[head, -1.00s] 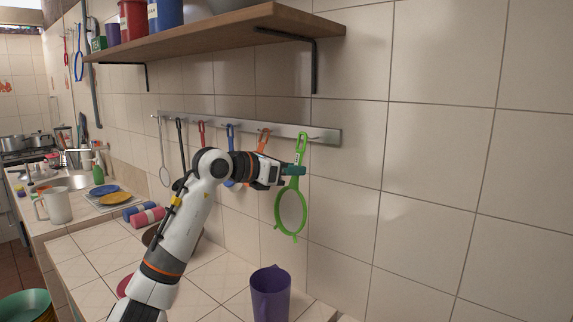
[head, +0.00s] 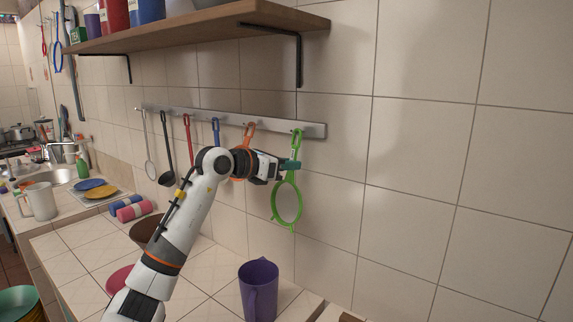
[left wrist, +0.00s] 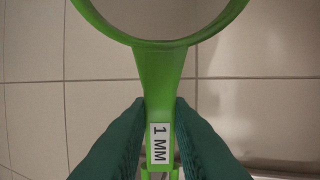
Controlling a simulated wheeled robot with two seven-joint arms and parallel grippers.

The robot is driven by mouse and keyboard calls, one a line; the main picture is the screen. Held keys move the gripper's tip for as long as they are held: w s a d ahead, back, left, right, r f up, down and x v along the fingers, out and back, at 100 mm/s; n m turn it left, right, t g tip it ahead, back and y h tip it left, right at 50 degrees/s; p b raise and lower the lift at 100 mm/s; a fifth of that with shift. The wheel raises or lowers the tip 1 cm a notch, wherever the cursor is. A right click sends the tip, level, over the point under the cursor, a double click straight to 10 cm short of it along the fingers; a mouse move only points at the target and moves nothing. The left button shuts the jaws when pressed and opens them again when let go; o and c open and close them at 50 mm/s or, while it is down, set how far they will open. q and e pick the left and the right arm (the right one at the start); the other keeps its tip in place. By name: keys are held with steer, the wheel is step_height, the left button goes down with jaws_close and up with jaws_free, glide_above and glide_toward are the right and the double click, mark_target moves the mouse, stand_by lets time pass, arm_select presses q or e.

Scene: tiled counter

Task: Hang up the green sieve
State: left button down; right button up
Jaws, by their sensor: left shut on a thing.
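The green sieve (head: 287,204) hangs upright against the tiled wall at the right end of the metal rail (head: 312,129), handle up and round mesh down. The top of its handle is at a hook on the rail; I cannot tell whether its hole is around the hook. My left gripper (head: 291,165) is shut on the handle. In the left wrist view the sieve (left wrist: 163,62), with a "1 MM" label on its handle, lies between the two dark green fingers (left wrist: 161,135). My right gripper is not in view.
An orange utensil (head: 250,134), a blue one (head: 216,131), a red one (head: 187,126) and a black ladle (head: 166,150) hang further left on the rail. A wooden shelf (head: 200,33) is above. A purple pitcher (head: 259,290) stands on the counter below.

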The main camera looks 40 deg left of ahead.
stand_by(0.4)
arm_select(q)
steer(key=c, duration=1.2)
jaws_free()
steer(key=shift+c, duration=0.2)
steer(key=b+v, duration=0.5)
steer(key=v, duration=0.7)
steer(key=shift+b, duration=0.3)
steer(key=shift+s+d+b, duration=0.15)
steer(key=shift+s+b, duration=0.85)
steer(key=shift+b, duration=0.05)
steer(key=shift+s+d+b, duration=0.1)
steer(key=shift+s+b, duration=0.9)
